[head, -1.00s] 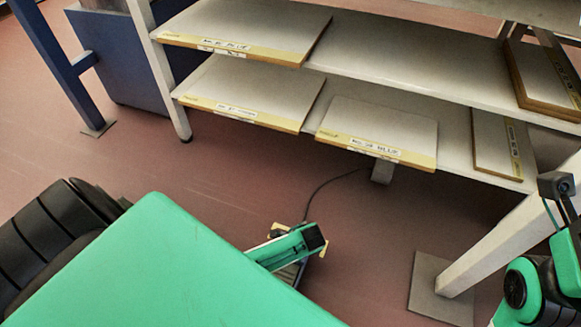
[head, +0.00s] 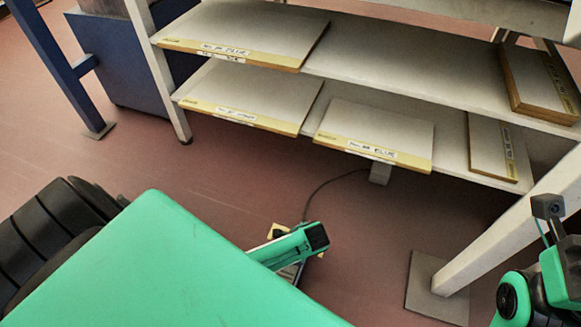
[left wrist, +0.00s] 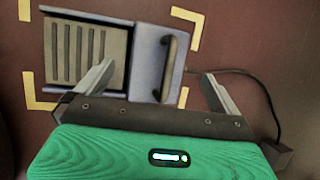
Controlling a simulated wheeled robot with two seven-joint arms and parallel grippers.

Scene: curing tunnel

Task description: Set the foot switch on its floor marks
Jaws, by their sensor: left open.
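The foot switch (left wrist: 145,85) lies on the floor in the left wrist view, a grey-blue housing with a ridged pedal plate (left wrist: 88,52) and a dark bar handle (left wrist: 170,65). Yellow corner floor marks (left wrist: 29,90) surround it; its right side is close to the right-hand marks, with a wider gap at the left. My left gripper (left wrist: 158,69) is open, its fingers apart on either side of the handle in the picture; their height above it is unclear. In the head view, my left wrist mostly hides the switch (head: 291,273).
A cable (head: 325,186) runs from the switch towards the rack. The rack's shelves (head: 400,75) carry labelled boards (head: 378,130) above the floor. A pale rack leg on a foot plate (head: 425,290) stands to the right. Open floor (head: 205,185) lies to the left.

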